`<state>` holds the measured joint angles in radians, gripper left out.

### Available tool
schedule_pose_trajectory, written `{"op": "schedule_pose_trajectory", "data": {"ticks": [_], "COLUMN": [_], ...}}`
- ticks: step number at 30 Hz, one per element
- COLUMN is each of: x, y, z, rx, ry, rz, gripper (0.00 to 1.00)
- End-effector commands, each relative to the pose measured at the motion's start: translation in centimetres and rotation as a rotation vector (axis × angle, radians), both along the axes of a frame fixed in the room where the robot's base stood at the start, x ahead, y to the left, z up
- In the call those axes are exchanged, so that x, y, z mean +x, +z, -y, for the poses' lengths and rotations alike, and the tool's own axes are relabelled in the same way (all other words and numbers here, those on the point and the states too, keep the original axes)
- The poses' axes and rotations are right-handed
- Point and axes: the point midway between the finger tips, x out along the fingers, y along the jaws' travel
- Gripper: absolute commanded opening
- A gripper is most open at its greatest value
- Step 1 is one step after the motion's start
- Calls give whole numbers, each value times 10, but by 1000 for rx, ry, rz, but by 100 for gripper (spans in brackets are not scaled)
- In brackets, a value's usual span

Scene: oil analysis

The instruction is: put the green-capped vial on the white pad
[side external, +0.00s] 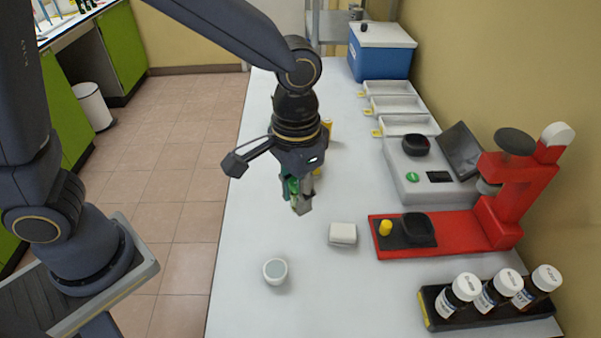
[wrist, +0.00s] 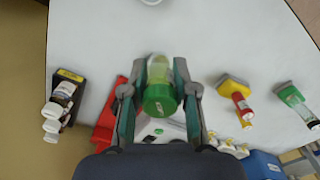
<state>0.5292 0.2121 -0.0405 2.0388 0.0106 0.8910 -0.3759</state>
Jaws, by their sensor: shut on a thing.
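My gripper (side external: 299,200) is shut on the green-capped vial and holds it above the table. In the wrist view the green-capped vial (wrist: 159,92) sits between the two fingers of my gripper (wrist: 158,90), its green cap towards the camera and its pale clear body beyond. In the side view only a bit of green (side external: 291,187) shows between the fingers. The white pad (side external: 342,233) is a small white block on the table, to the right of and nearer the camera than my gripper. I cannot pick it out in the wrist view.
A small white cup (side external: 275,271) stands at the front. A red device (side external: 450,233), a grey scale (side external: 405,180) and a rack of brown bottles (side external: 440,313) line the right side. White trays (side external: 404,105) and a blue box (side external: 381,60) stand behind. The table's left part is clear.

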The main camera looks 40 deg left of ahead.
Motion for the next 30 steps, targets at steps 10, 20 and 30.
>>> {"op": "schedule_pose_trajectory", "data": {"ticks": [10,20,30], "x": [73,93,93], "y": [-58,-83,-114], "z": [32,41,42], "rx": [2,0,0], "ry": [3,3,3], "rz": [-3,0,1], "gripper": [0,0,0]}}
